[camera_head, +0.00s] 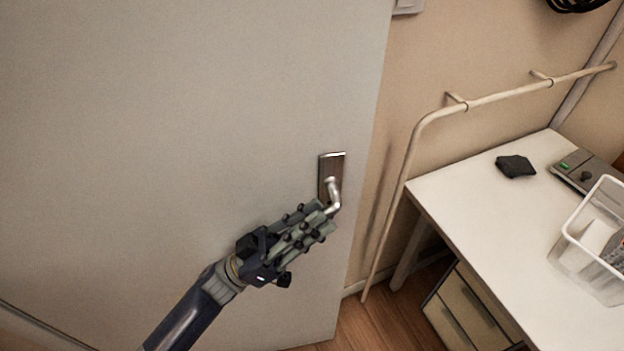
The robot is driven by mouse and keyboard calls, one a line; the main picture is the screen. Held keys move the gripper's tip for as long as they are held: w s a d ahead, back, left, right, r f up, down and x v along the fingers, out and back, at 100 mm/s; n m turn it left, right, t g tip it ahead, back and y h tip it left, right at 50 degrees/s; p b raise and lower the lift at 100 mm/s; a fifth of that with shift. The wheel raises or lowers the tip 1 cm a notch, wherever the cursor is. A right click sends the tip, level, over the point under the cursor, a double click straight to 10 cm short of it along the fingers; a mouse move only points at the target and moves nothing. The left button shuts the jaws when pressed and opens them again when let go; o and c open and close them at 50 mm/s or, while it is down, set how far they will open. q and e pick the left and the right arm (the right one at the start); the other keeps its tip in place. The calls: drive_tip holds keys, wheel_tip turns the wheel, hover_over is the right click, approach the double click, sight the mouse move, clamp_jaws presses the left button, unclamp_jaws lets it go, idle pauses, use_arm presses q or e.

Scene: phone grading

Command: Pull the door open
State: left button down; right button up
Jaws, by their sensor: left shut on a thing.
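A large light grey door (190,110) fills the left and middle of the head view. Its right edge stands apart from the beige wall in the picture, with floor showing past its lower corner. A metal door handle (333,196) on a dark plate sits near that edge. My left gripper (326,216) reaches up from the lower left and is shut on the handle's lever. The fingers hide part of the lever. My right gripper is not in view.
A white desk (480,215) stands at the right, with a drawer unit (465,312) under it. On it are a dark cloth-like item (515,166), a grey device (580,172) and a clear bin (590,255). A pale rail (480,100) runs along the wall.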

use_arm(q)
drive_tip(key=s+m+g+p, duration=0.2)
drive_tip(key=s+g, duration=0.3)
drive_tip(key=s, duration=1.1)
drive_tip(key=shift+s+a+f+g+p, duration=0.15)
drive_tip(key=shift+s+a+g+p, duration=0.15)
drive_tip(key=shift+p, duration=0.1)
drive_tip(key=c, duration=1.6)
unclamp_jaws()
drive_tip(key=shift+m, duration=0.3)
drive_tip(key=v, duration=1.2)
drive_tip(key=shift+w+f, duration=0.1)
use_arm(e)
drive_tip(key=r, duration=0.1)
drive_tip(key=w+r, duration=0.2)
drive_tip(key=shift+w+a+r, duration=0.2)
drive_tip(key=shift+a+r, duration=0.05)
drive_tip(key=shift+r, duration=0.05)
